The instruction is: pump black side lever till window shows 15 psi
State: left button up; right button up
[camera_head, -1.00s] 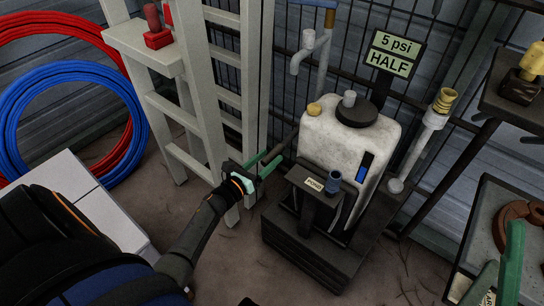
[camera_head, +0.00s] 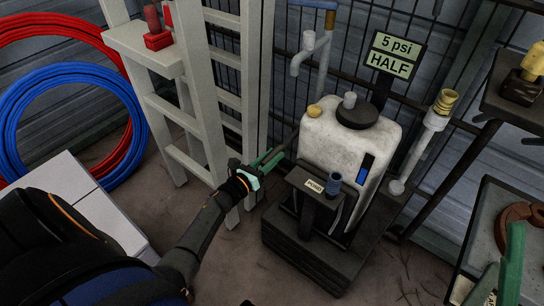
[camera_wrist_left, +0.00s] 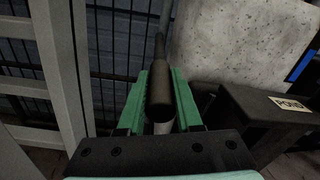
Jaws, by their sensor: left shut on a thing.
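The white tank (camera_head: 340,150) stands on a dark base with a black cap on top. The sign (camera_head: 395,55) behind it reads "5 psi" over "HALF". The black side lever (camera_head: 288,142) sticks out from the tank's left side. My left gripper (camera_head: 268,161) is shut on its outer end. In the left wrist view, the lever's thick dark grip (camera_wrist_left: 160,92) lies between the green fingers of my left gripper (camera_wrist_left: 160,104). The lever's far end at the tank is hard to make out. My right gripper is not in view.
A pale ladder (camera_head: 205,90) stands close to the left of the gripper. A dark block labelled "POND" (camera_head: 314,186) sits in front of the tank. Red and blue hose coils (camera_head: 70,120) hang at the left. A tray with a green item (camera_head: 513,260) is at lower right.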

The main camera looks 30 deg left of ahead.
pick_arm(q)
grip_shut()
dwell(0.8)
